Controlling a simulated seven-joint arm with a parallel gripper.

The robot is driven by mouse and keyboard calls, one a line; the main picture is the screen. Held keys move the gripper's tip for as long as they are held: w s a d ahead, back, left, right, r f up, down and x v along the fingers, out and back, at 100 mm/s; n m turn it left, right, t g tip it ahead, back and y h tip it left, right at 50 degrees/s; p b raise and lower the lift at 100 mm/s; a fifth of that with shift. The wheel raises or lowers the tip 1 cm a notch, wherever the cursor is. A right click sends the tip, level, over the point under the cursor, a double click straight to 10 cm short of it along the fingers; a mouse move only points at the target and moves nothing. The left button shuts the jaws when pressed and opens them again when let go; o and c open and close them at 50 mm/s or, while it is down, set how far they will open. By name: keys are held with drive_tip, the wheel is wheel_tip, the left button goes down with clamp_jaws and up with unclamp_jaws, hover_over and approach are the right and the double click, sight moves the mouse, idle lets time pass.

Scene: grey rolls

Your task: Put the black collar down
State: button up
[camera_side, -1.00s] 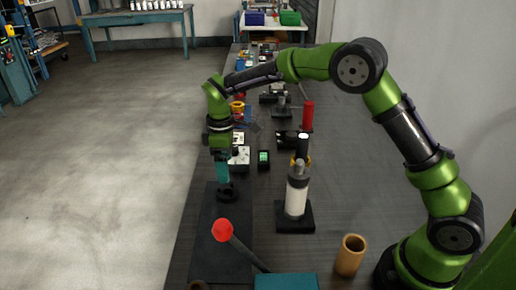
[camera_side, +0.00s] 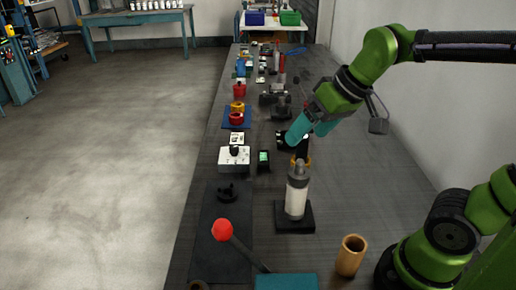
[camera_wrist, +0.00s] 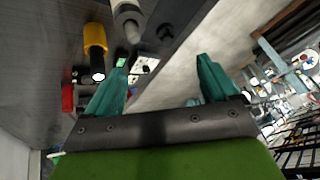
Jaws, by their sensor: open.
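The black collar (camera_side: 227,192) lies on the dark mat (camera_side: 222,255) at the front left of the table, with nothing gripping it. A dark shape on a dark strip in the wrist view, which looks like the collar (camera_wrist: 166,32), sits beyond my fingers. My gripper (camera_side: 306,136) is up and to the right of the collar, behind the grey roll, well apart from the collar. In the wrist view its teal fingers (camera_wrist: 162,68) are spread wide with nothing between them.
An upright grey roll (camera_side: 296,196) stands on a black base right of the mat. A red-knobbed lever (camera_side: 222,230), a tan tube (camera_side: 351,254) and a teal block (camera_side: 286,281) are in front. A white box (camera_side: 234,157) and several small items line the table behind.

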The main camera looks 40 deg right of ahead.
drive_tip(key=s+m, duration=0.1)
drive_tip(key=s+f+t, duration=0.1)
drive_tip(key=s, duration=0.1)
drive_tip(key=s+m, duration=0.1)
drive_tip(key=s, duration=0.1)
drive_tip(key=shift+s+d+f+m+t, duration=0.1)
drive_tip(key=shift+d+f+m+t, duration=0.2)
drive_tip(key=shift+f, duration=0.1)
